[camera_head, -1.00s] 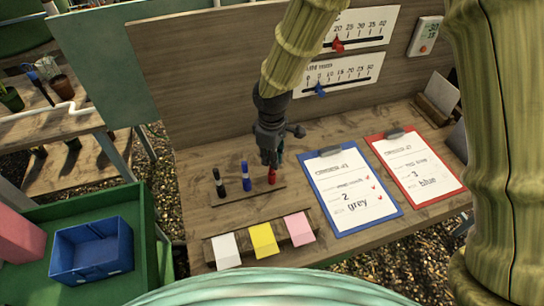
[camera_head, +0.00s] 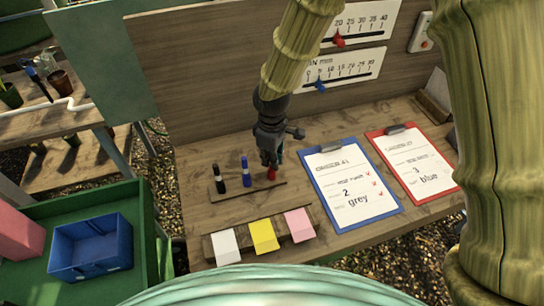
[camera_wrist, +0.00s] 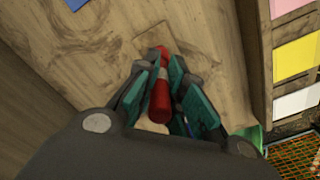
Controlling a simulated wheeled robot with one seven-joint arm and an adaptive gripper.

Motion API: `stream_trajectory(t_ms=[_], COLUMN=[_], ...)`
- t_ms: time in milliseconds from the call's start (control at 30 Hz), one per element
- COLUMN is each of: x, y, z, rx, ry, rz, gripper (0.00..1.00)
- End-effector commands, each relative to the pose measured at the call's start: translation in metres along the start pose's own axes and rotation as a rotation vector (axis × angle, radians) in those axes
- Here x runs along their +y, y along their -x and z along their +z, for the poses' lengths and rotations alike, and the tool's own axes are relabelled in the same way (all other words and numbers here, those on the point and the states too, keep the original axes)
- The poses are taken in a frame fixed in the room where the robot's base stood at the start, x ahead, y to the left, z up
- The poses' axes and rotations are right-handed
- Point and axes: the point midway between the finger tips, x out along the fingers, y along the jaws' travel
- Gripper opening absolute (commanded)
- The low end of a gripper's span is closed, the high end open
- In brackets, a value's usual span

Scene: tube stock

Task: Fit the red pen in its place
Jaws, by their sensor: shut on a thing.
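The red pen (camera_head: 271,175) is between the fingers of my gripper (camera_head: 268,160), at the right part of the wooden pen rack (camera_head: 250,194). In the wrist view the red pen (camera_wrist: 159,103) shows with a pale band, held between the teal finger pads of my gripper (camera_wrist: 170,85). The pen looks about upright. Whether its lower end is inside a hole in the rack cannot be told. A black pen (camera_head: 219,179) and a blue pen (camera_head: 246,173) stand upright in the rack to the left.
White (camera_head: 225,246), yellow (camera_head: 263,235) and pink (camera_head: 299,225) cards lie in front of the rack. A blue clipboard (camera_head: 338,226) and a red clipboard (camera_head: 440,203) lie to the right. A back panel with scales stands behind. A blue bin (camera_head: 92,247) is at left.

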Motion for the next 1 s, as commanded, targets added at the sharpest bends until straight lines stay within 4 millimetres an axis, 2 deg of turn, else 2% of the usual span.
stream_trajectory(t_ms=[467,500,600,1000], x=[0.0002,0.0002,0.0002,0.0005], y=[-0.0070,-0.0070,-0.0070,-0.0034], z=[0.0001,0.0001,0.0001,0.0000], rx=[0.000,0.000,0.000,0.000], ry=[0.000,0.000,0.000,0.000], rz=[0.000,0.000,0.000,0.001], gripper=[0.00,0.16,0.34,0.36])
